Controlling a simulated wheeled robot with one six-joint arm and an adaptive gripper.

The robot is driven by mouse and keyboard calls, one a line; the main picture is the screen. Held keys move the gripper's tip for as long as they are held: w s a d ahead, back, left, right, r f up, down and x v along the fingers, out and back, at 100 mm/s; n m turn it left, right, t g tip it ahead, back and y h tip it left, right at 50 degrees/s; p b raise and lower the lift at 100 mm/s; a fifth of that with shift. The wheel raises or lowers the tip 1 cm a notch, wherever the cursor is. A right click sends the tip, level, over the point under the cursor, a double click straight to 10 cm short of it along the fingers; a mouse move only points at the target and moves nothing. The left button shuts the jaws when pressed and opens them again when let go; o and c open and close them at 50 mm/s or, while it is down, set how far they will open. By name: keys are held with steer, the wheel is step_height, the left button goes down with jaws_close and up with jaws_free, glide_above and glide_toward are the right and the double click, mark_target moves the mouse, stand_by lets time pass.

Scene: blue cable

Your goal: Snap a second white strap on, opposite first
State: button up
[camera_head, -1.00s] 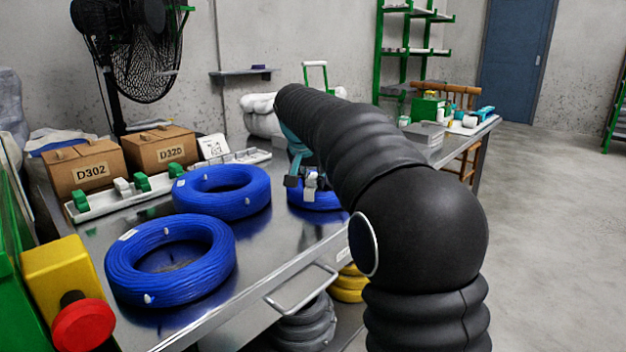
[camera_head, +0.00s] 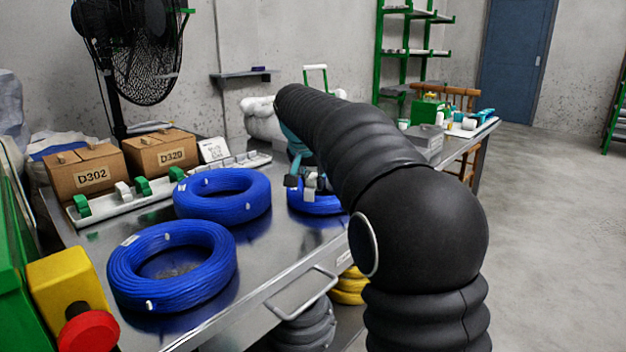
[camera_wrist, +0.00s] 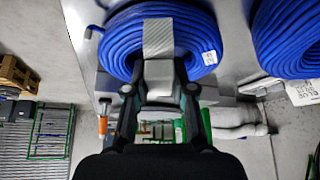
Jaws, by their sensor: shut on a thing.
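My gripper (camera_head: 302,187) is shut on a white strap (camera_wrist: 160,72) at the third blue coil (camera_head: 322,204), the one farthest along the bench. In the wrist view the strap's grey ribbed end lies across the near band of that coil (camera_wrist: 118,42). I cannot tell whether it is snapped on or only touching. A small white label (camera_wrist: 209,57) sits on the coil right of the strap. The strap also shows below my gripper in the head view (camera_head: 310,189). The first strap on this coil is not clearly visible; my arm hides much of the coil.
Two more blue coils lie on the steel bench, one in front (camera_head: 118,268) and one behind (camera_head: 188,204). A white rail (camera_head: 110,207) holds green and white clips before the boxes D302 (camera_head: 70,176) and D320 (camera_head: 147,158). A red button (camera_head: 85,330) stands at front left.

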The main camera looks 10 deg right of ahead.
steer(key=shift+f+b, duration=0.9)
steer(key=shift+f, duration=0.35)
stand_by(0.6)
steer(key=shift+r+p, duration=0.25)
steer(key=shift+p, duration=0.1)
steer(key=shift+r+p, duration=0.3)
steer(key=shift+r, duration=0.05)
steer(key=shift+f, duration=0.4)
stand_by(1.3)
steer(key=o, duration=1)
steer(key=shift+o, duration=0.2)
steer(key=shift+r, duration=0.1)
